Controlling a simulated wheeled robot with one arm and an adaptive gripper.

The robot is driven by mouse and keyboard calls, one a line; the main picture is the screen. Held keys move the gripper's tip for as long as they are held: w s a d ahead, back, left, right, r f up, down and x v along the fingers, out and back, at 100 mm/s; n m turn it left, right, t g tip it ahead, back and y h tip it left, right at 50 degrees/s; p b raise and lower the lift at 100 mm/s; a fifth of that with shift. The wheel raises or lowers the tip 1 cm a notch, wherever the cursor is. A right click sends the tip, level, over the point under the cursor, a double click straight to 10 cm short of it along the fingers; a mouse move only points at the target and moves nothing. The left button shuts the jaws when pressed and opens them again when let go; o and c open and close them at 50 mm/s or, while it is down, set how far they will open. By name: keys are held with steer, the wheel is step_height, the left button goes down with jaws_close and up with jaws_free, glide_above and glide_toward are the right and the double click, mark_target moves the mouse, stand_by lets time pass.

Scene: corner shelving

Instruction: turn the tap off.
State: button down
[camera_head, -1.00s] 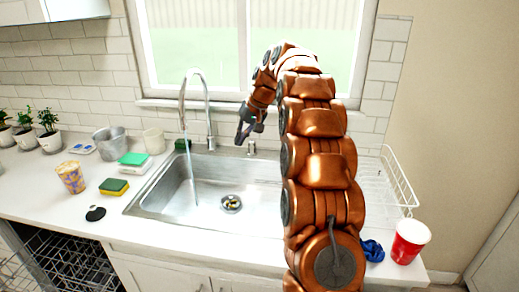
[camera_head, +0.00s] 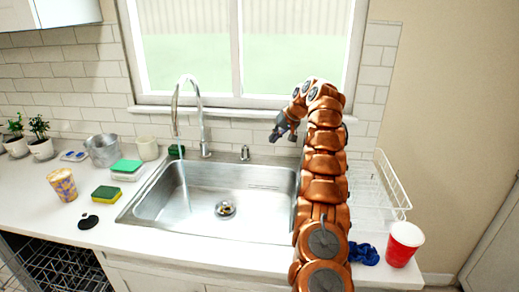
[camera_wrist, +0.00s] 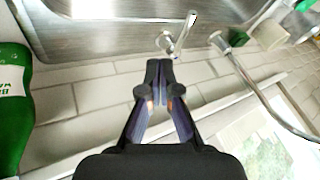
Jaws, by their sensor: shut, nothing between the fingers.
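The tap (camera_head: 203,120) is a tall curved metal spout behind the sink, and a thin stream of water (camera_head: 184,180) shows below its mouth. A small metal lever fitting (camera_head: 245,153) stands on the sink's back rim to the right of the spout. In the wrist view the lever (camera_wrist: 185,33) is just beyond my fingertips, with the spout (camera_wrist: 262,98) to its right. My gripper (camera_head: 274,137) is shut and empty, above and to the right of the lever in the head view. In the wrist view its closed fingertips (camera_wrist: 160,68) appear apart from the lever.
The sink basin (camera_head: 160,205) is clear below. A green bottle (camera_wrist: 12,105) is at the left edge of the wrist view. A wire rack (camera_head: 393,185), red cup (camera_head: 404,243) and blue cloth (camera_head: 364,254) are on the right. A sponge (camera_head: 106,193) is on the left counter.

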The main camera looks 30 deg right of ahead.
mark_target(245, 153)
steer(key=w+a+f+b, duration=0.2)
steer(key=w+a+f, duration=0.3)
steer(key=w+f, duration=0.2)
steer(key=shift+a+f, duration=0.25)
steer(key=shift+f, duration=0.75)
steer(key=shift+a+b, duration=0.1)
steer(key=shift+b, duration=0.25)
